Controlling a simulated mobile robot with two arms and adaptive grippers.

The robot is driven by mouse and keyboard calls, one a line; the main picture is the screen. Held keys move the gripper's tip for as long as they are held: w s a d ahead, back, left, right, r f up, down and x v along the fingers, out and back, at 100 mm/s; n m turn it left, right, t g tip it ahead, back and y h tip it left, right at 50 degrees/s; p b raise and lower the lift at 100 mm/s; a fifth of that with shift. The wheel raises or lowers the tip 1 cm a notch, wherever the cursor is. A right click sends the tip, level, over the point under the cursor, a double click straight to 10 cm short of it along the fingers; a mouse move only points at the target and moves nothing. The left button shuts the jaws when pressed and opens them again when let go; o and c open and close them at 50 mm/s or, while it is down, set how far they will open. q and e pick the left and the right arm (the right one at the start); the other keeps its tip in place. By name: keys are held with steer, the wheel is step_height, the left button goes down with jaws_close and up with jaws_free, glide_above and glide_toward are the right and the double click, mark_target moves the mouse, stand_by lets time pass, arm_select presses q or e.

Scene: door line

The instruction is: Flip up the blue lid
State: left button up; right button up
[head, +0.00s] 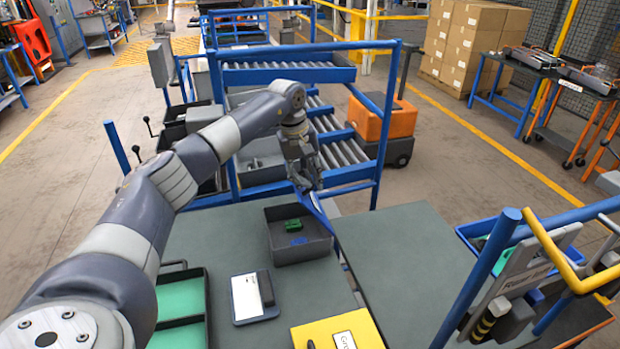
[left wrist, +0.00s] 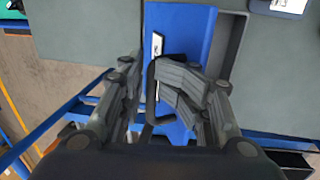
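The blue lid (head: 318,215) is a panel along the right side of a grey bin (head: 305,252) on the table, and it looks tilted open in the head view. In the left wrist view the lid (left wrist: 187,35) lies straight ahead of the gripper, with a white label and a dark handle-like loop (left wrist: 150,92). My left gripper (head: 308,184) is above the far end of the lid. Its fingers (left wrist: 148,78) are apart, with the loop showing between them; contact cannot be told. A green part (head: 293,225) and a small blue piece lie in the bin. My right gripper is out of view.
A blue-framed roller rack (head: 290,75) stands just behind the bin. On the table are a white board (head: 247,300), a yellow sheet (head: 318,335) and a green tray (head: 180,300). The grey tabletop right of the lid (head: 400,250) is clear. A blue-and-yellow cart frame is at right.

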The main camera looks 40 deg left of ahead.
arm_select(q)
steer(key=w+d+r+p, duration=0.5)
steer(key=w+r+p, duration=0.2)
steer(key=r, duration=0.1)
steer(key=shift+d+r, duration=0.3)
steer(key=shift+r, duration=0.05)
stand_by(0.8)
stand_by(0.5)
step_height(320, 180, up, 12)
steer(key=s+a, duration=0.1)
steer(key=shift+s+a+f, duration=0.15)
steer(key=shift+s+a, duration=0.1)
steer(key=shift+s, duration=0.1)
steer(key=shift+c, duration=0.6)
